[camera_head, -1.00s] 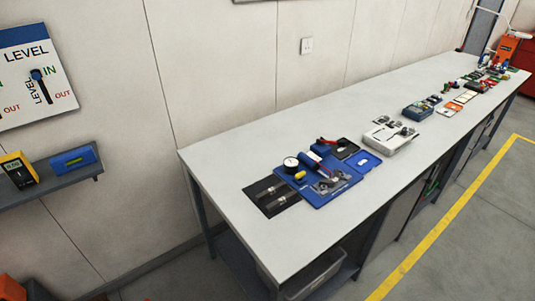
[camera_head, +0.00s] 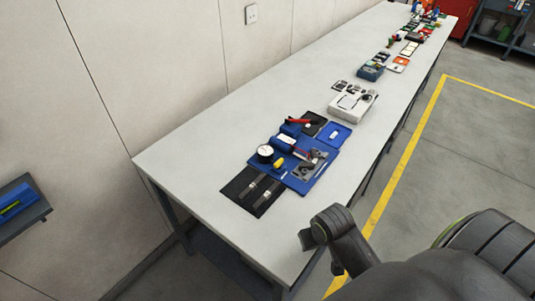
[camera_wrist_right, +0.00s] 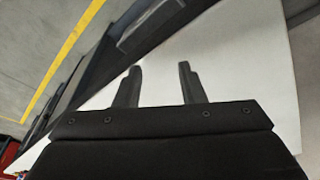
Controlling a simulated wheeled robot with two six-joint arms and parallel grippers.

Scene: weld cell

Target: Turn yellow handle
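A small yellow piece (camera_head: 277,162), which may be the yellow handle, lies on the blue mat (camera_head: 304,185) on the long white bench in the head view. It is beside a round white-faced gauge (camera_head: 265,152); its exact shape is too small to tell. My right arm reaches in at the lower right of the head view, in front of the bench and well apart from the yellow piece. In the right wrist view my right gripper (camera_wrist_right: 157,80) is open and empty, its two fingers apart over the white bench top. My left gripper is not in view.
The bench (camera_head: 205,135) runs back along the wall. A dark mat with metal strips (camera_head: 254,190) lies in front of the blue mat. A white case (camera_head: 352,105) and several other items stand farther back. A shelf (camera_head: 38,212) is at left.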

